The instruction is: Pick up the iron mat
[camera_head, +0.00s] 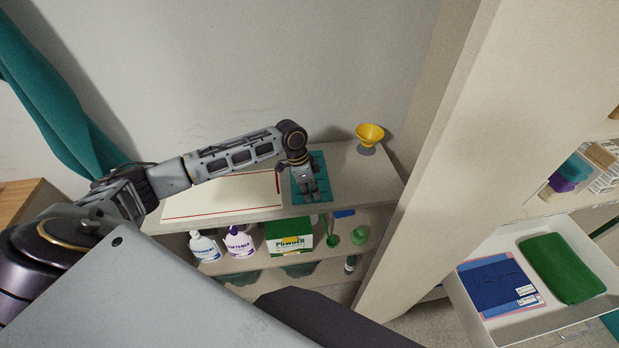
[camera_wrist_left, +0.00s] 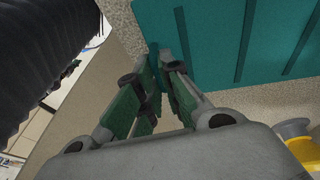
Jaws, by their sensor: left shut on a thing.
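The iron mat (camera_head: 321,166) is a flat teal mat with raised ridges on the top shelf, partly hidden under my left gripper in the head view. In the left wrist view the mat (camera_wrist_left: 225,45) fills the upper right. My left gripper (camera_head: 312,194) points down at the mat's near edge. In the left wrist view the left gripper (camera_wrist_left: 155,70) is shut on a teal edge of the mat between its fingertips. I cannot tell whether the mat is lifted clear of the shelf. My right gripper is in neither view.
A white board with a red border (camera_head: 225,193) lies left of the mat. A yellow funnel (camera_head: 369,134) stands at the back right. Bottles (camera_head: 239,243) and a green powder box (camera_head: 289,237) stand on the shelf below. A tall cream panel (camera_head: 425,165) bounds the right side.

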